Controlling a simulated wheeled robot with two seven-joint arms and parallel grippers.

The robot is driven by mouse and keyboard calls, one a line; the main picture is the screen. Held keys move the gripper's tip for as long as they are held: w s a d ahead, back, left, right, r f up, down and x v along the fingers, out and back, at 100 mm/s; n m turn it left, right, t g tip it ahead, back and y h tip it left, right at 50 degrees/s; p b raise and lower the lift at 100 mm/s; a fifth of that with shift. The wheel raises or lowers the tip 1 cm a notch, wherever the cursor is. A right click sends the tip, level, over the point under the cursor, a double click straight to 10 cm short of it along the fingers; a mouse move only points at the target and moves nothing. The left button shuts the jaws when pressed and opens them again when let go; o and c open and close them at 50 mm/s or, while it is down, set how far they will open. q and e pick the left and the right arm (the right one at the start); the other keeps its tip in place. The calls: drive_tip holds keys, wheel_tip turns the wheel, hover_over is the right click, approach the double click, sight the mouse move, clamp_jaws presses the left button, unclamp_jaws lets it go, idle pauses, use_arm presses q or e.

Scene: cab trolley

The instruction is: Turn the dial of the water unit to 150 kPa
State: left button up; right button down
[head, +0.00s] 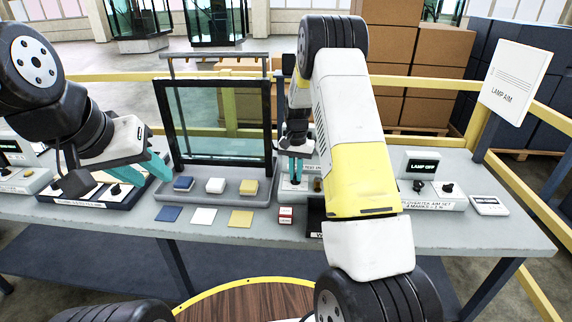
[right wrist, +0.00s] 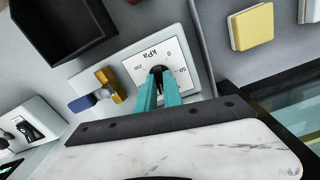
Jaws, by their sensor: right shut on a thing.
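The water unit (head: 285,188) stands on the bench, largely hidden behind my right arm. In the right wrist view its white dial plate (right wrist: 183,57) reads kPa upside down, with 0 and 50 legible and another mark too small to be sure of. My right gripper (right wrist: 158,82) is shut on the dark dial knob (right wrist: 157,70) in the middle of the plate. The fingers hide the knob's pointer, so its reading cannot be told. My left gripper (head: 146,170) has its teal fingers apart, over the bench at the left, away from the water unit.
A brass fitting (right wrist: 110,85) with a blue end sits beside the dial plate. A dark open box (right wrist: 62,30) is near it. A tray (head: 260,200) with blue, white and yellow blocks stands to the left, below a framed glass pane (head: 222,120). A lamp unit (head: 440,197) is at the right.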

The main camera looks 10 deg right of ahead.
sight(295, 176)
drive_tip(key=shift+m, duration=1.6)
drive_tip(key=c, duration=1.5)
unclamp_jaws()
drive_tip(key=shift+r, duration=0.1)
wheel_tip(295, 176, up, 8)
drive_tip(key=shift+f, duration=0.2)
